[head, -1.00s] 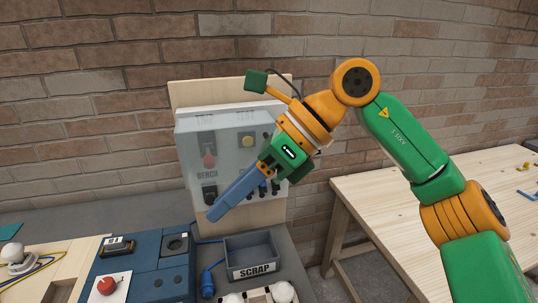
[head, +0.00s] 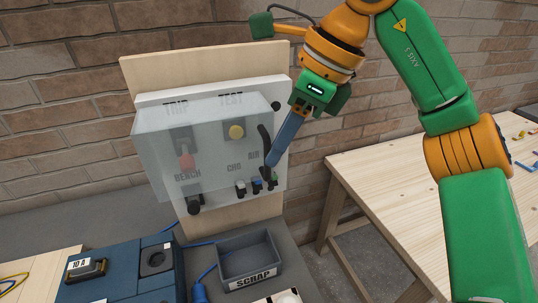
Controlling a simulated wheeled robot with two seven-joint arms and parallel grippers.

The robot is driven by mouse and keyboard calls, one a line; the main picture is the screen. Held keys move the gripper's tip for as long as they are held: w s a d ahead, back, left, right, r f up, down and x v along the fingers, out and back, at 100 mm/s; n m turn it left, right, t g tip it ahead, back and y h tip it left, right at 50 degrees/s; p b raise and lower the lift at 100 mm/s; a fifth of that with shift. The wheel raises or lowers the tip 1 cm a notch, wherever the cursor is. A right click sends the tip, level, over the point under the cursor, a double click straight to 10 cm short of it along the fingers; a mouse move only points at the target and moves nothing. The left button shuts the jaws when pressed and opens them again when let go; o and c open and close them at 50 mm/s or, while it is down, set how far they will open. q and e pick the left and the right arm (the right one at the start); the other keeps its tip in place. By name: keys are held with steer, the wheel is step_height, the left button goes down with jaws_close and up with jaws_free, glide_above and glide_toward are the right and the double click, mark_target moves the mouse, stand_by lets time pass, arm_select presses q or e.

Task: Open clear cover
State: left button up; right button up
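The clear cover (head: 152,150) is a see-through box over the front of a white panel marked TRIP, TEST, BENCH, CHG and AIR. It looks closed over the panel. A dark curved handle-like piece (head: 262,136) shows near the cover's right side. My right gripper (head: 268,168) has blue fingers pointing down and left. Its dark tips are at the cover's lower right, by the AIR label. The fingers overlap edge-on, so their gap is hidden, and I cannot tell whether they touch the cover. My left gripper is out of view.
Behind the cover are a red knob (head: 187,162), a yellow button (head: 236,132) and small switches. Below stand a grey SCRAP bin (head: 262,246) and a blue unit (head: 118,262) with a blue cable. A wooden table (head: 385,180) is at the right.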

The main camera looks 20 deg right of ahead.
mark_target(268, 173)
steer(key=w+f, duration=0.1)
steer(key=a+f, duration=0.1)
steer(key=f, duration=0.1)
steer(key=shift+w+a, duration=0.2)
steer(key=shift+w, duration=0.15)
steer(key=shift+w+f, duration=0.15)
steer(key=shift+w, duration=0.05)
steer(key=shift+s, duration=0.35)
jaws_close()
stand_by(0.5)
